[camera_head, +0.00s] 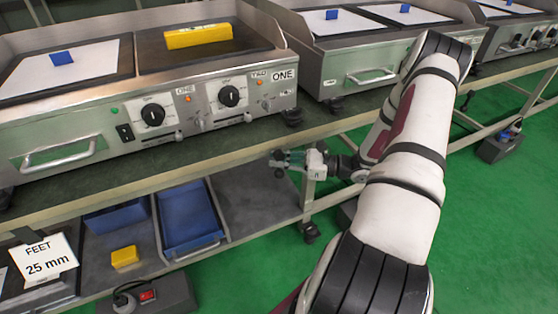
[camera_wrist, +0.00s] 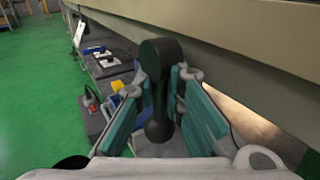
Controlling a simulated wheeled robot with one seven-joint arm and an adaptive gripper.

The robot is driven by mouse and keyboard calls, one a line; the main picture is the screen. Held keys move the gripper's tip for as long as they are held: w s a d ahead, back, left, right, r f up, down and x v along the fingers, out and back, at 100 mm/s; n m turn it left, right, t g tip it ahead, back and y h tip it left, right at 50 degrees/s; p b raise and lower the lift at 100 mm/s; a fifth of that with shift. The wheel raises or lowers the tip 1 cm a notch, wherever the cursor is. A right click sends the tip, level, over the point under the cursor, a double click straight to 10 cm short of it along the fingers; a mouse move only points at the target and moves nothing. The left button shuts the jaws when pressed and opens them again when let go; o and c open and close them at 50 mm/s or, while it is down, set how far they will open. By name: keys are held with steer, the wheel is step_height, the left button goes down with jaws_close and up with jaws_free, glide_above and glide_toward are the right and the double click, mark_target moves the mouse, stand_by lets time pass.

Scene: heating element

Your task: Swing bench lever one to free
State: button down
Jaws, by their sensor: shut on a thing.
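The bench lever is a black bar with a round knob, below the front edge of the bench. In the wrist view the lever (camera_wrist: 160,58) stands between the two teal finger pads of my gripper (camera_wrist: 163,92), which is shut on it. In the head view my gripper (camera_head: 290,159) is small, under the bench edge near a bench leg. The dark end of the lever (camera_head: 278,171) shows at its fingertips there. The lever's marking and pivot are not clear in either view.
The bench (camera_head: 130,178) carries a griddle labelled ONE (camera_head: 100,125), with a yellow block (camera_head: 198,36) on top. The lower shelf holds blue trays (camera_head: 190,215), a smaller yellow block (camera_head: 124,257) and a "FEET 25 mm" sign (camera_head: 44,260).

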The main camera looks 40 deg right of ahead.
steer(key=shift+r, duration=0.1)
steer(key=n+g+h+p, duration=0.1)
steer(key=p, duration=0.1)
steer(key=g+h+p, duration=0.1)
steer(key=p, duration=0.1)
steer(key=shift+s+d+r+n, duration=0.2)
steer(key=shift+d+n, duration=0.1)
steer(key=shift+n, duration=0.1)
steer(key=h, duration=0.1)
steer(key=n+g+h, duration=0.1)
steer(key=shift+d+g+h+p, duration=0.25)
steer(key=shift+g+h+p, duration=0.05)
steer(key=shift+p, duration=0.1)
steer(key=shift+d+n+g+h+b, duration=0.2)
steer(key=shift+n+g+h+b, duration=0.45)
steer(key=shift+h+b, duration=0.6)
steer(key=shift+s+d+r+n+g+h+b, duration=0.1)
steer(key=shift+n+g+h+b, duration=0.2)
steer(key=shift+b, duration=0.45)
steer(key=shift+r+h, duration=0.1)
steer(key=shift+h, duration=0.15)
steer(key=c, duration=1.7)
jaws_free()
steer(key=shift+o, duration=0.2)
